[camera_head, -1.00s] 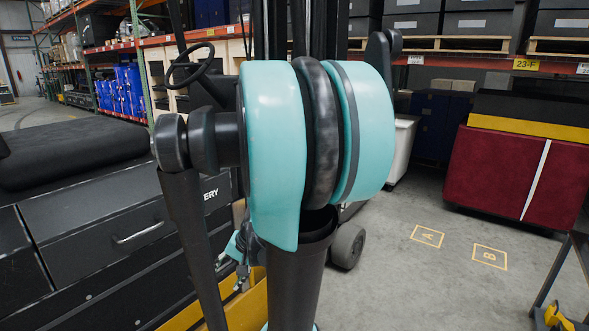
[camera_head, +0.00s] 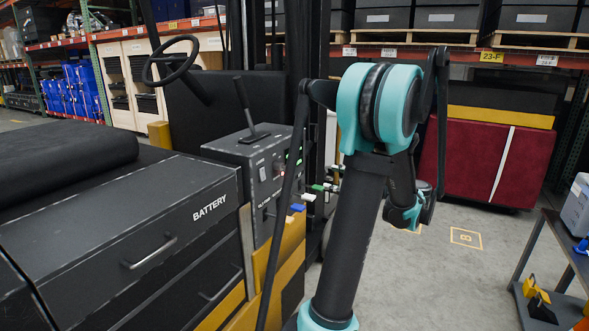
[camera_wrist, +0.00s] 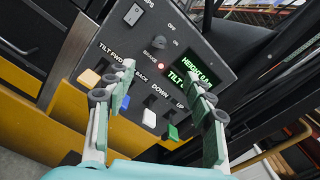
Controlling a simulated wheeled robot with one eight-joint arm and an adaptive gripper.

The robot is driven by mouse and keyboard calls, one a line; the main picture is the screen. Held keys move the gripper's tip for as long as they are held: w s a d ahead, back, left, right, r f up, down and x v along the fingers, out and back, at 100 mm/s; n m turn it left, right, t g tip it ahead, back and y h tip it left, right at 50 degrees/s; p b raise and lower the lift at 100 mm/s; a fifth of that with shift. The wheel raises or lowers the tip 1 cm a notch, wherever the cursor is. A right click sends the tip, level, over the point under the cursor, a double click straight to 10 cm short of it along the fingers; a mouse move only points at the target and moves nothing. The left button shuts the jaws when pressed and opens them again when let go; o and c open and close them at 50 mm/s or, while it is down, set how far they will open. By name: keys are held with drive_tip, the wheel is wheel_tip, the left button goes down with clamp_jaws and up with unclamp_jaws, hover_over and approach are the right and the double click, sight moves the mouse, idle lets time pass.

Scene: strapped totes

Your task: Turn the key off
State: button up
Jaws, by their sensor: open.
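The key switch (camera_wrist: 158,42) is a small dark round knob on the grey control panel (camera_wrist: 190,45), beside the OFF and ON labels in the wrist view. Which way the key is turned is too small to tell. My gripper (camera_wrist: 163,72) is open and empty, its fingers on either side of the lower panel, with the key switch beyond the tips, near the top of the gap. The fingers appear apart from the key. In the head view the panel (camera_head: 262,180) stands on the truck, left of my arm.
Yellow (camera_wrist: 88,77), blue (camera_wrist: 125,103), white (camera_wrist: 149,118) and green (camera_wrist: 172,132) levers lie near or between my fingers. A lit display (camera_wrist: 190,75) is behind the right finger. A steering wheel (camera_head: 172,62) and battery box (camera_head: 130,235) are at left.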

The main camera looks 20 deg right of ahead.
sight(292, 169)
drive_tip(key=x, duration=1.7)
drive_tip(key=shift+w+r, duration=0.1)
drive_tip(key=c, duration=1.2)
